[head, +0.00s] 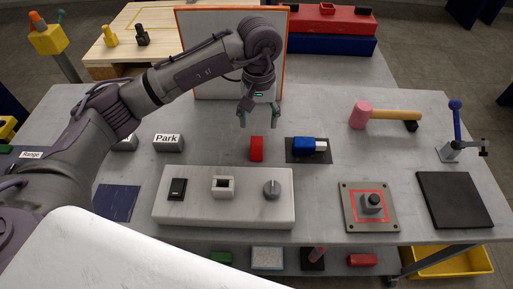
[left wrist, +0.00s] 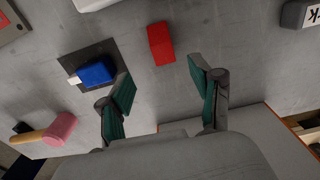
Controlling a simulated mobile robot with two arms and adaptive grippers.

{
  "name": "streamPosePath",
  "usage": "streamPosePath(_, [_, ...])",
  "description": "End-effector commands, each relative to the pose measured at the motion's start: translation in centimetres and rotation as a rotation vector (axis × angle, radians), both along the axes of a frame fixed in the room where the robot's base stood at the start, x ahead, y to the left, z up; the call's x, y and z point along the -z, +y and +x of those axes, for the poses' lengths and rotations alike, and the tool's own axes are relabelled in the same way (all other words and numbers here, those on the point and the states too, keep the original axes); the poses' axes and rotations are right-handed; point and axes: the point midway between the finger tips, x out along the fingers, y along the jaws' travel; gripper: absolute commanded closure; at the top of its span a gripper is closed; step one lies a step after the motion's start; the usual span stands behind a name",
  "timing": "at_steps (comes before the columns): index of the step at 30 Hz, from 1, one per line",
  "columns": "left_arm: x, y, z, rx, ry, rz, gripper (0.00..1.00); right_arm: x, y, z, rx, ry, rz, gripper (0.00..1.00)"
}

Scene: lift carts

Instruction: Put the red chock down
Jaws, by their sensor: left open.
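The red chock (head: 257,148) is a small red block standing on the grey table, left of the blue and white object on its dark mat. My left gripper (head: 258,118) is open and empty, above and behind the chock in the head view. In the left wrist view the chock (left wrist: 161,43) lies beyond the spread fingertips of the left gripper (left wrist: 160,80), apart from both. My right gripper is not in view.
A blue and white object (head: 310,145) sits on a dark mat right of the chock. A white panel (head: 215,85) with an orange edge stands behind. A light control block (head: 225,208) lies in front. A pink mallet (head: 362,113) and a Park block (head: 168,143) are nearby.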

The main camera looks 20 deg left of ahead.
Motion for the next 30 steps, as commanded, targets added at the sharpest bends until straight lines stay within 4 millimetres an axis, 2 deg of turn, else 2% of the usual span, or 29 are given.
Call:
streamPosePath(2, [1.5, 0.0, -0.1, -0.001, 0.004, 0.001, 0.35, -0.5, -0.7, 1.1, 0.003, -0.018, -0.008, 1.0])
streamPosePath(5, [3.0, 0.0, -0.1, 0.0, 0.002, 0.0, 0.35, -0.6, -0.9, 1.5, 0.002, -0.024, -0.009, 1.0])
streamPosePath(11, [4.4, 0.0, -0.1, 0.0, 0.0, 0.001, 0.35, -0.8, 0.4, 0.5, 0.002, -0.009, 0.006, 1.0])
streamPosePath(15, [6.1, 0.1, -0.4, 0.0, 0.006, 0.0, 0.35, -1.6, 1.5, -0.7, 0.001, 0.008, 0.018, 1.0])
streamPosePath(21, [8.9, 0.1, -0.3, 0.001, 0.001, 0.0, 0.35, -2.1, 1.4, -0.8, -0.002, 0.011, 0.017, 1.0])
streamPosePath(30, [9.4, 0.1, -0.3, 0.001, -0.001, 0.0, 0.37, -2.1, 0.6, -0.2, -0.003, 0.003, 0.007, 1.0])
